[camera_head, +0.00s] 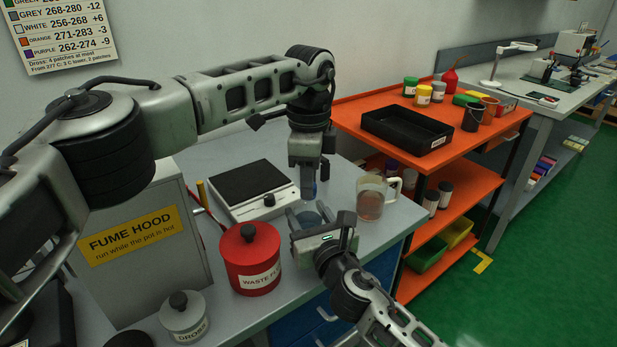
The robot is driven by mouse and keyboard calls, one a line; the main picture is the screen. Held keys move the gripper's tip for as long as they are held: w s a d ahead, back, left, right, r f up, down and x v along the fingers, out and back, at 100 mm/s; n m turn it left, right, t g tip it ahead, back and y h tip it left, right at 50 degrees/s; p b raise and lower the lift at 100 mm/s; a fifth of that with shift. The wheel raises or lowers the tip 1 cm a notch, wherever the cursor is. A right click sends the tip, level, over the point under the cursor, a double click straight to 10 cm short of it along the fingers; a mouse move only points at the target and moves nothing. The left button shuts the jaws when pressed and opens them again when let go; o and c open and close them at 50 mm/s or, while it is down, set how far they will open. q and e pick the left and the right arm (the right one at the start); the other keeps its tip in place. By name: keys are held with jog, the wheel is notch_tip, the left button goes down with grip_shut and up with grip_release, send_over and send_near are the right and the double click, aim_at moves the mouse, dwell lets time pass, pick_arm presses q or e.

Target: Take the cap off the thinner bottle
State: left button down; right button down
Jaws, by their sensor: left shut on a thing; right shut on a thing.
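The thinner bottle (309,219) seems to be the blue-grey body low on the bench between my two grippers, mostly hidden. My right gripper (311,222) is shut on it from the front right. My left gripper (308,190) points straight down above the bottle. It is shut on a small blue piece, which looks like the cap (309,189). I cannot tell whether the cap still touches the bottle's neck, as the grippers cover much of it.
A hot plate (252,184) stands behind left, a glass mug (371,201) of pinkish liquid right. The red waste can (250,262) and dross jar (184,315) are at front left, beside the fume hood (140,250). An orange cart (465,155) with a black tray (406,135) adjoins the bench.

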pick_arm(q)
jog(key=shift+r, duration=0.2)
pick_arm(e)
jog(key=shift+f, duration=0.1)
pick_arm(q)
jog(key=shift+r, duration=0.9)
jog(key=shift+r, duration=2)
pick_arm(e)
jog(key=c, duration=0.6)
grip_release()
